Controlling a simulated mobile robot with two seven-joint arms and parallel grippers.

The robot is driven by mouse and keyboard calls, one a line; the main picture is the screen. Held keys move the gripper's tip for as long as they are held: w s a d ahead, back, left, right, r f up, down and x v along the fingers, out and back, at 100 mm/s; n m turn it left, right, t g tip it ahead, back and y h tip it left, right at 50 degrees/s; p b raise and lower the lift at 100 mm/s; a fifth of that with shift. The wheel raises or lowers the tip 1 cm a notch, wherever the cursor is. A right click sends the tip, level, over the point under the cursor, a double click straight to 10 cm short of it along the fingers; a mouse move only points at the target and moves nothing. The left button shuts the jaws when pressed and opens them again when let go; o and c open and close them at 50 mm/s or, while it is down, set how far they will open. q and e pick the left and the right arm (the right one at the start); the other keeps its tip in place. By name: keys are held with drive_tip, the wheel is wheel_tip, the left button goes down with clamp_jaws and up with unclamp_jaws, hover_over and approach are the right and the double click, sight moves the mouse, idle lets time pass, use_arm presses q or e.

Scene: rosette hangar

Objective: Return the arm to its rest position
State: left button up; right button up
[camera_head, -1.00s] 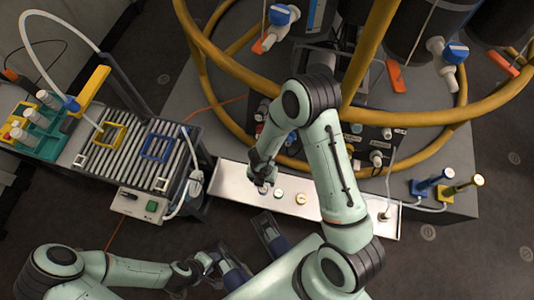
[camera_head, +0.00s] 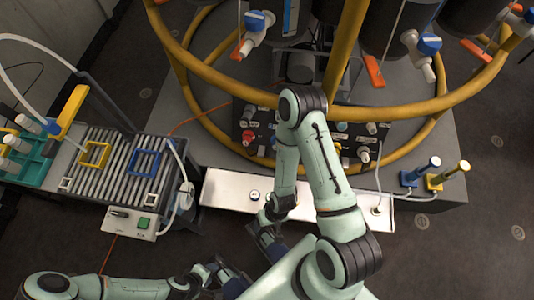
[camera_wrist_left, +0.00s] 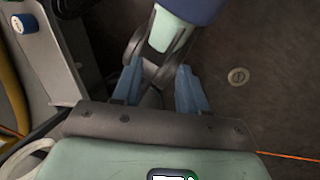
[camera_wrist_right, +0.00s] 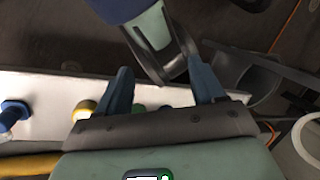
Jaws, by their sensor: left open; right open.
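My right arm is bent high over the middle of the head view, its forearm folding down toward me. Its gripper (camera_head: 264,236) hangs off the near edge of the white tray (camera_head: 222,190). In the right wrist view the right gripper (camera_wrist_right: 162,88) has its blue fingers apart, with nothing held. My left arm lies low at the bottom left, and its gripper (camera_head: 228,278) is close to my body. The left wrist view shows the left gripper (camera_wrist_left: 160,90) open and empty, with my own body parts beyond the fingers. My right arm hides part of the tray.
A ribbed bench (camera_head: 118,160) with yellow and blue frames stands at left. Behind the tray, a yellow tubular ring (camera_head: 232,92) surrounds dark vessels and a valve panel (camera_head: 250,125). Blue and yellow valves (camera_head: 436,178) stand at right. Dark floor is open at lower right.

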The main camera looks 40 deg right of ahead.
drive_tip(key=shift+s+a+n, duration=0.1)
drive_tip(key=shift+a+n, duration=0.05)
drive_tip(key=shift+n, duration=0.15)
use_arm(q)
drive_tip(key=shift+r, duration=0.15)
use_arm(e)
drive_tip(key=shift+r, duration=0.1)
wheel_tip(320, 180, up, 13)
drive_tip(key=g+p, duration=0.1)
drive_tip(key=p, duration=1.3)
drive_tip(key=shift+s+a+r, duration=0.15)
drive_tip(key=shift+a+r, duration=0.05)
drive_tip(key=shift+s, duration=0.15)
drive_tip(key=c, duration=0.5)
use_arm(q)
wheel_tip(320, 180, up, 13)
drive_tip(key=g, duration=0.1)
drive_tip(key=shift+s+d+r, duration=0.2)
drive_tip(key=shift+s, duration=0.15)
use_arm(e)
drive_tip(key=shift+s, duration=0.15)
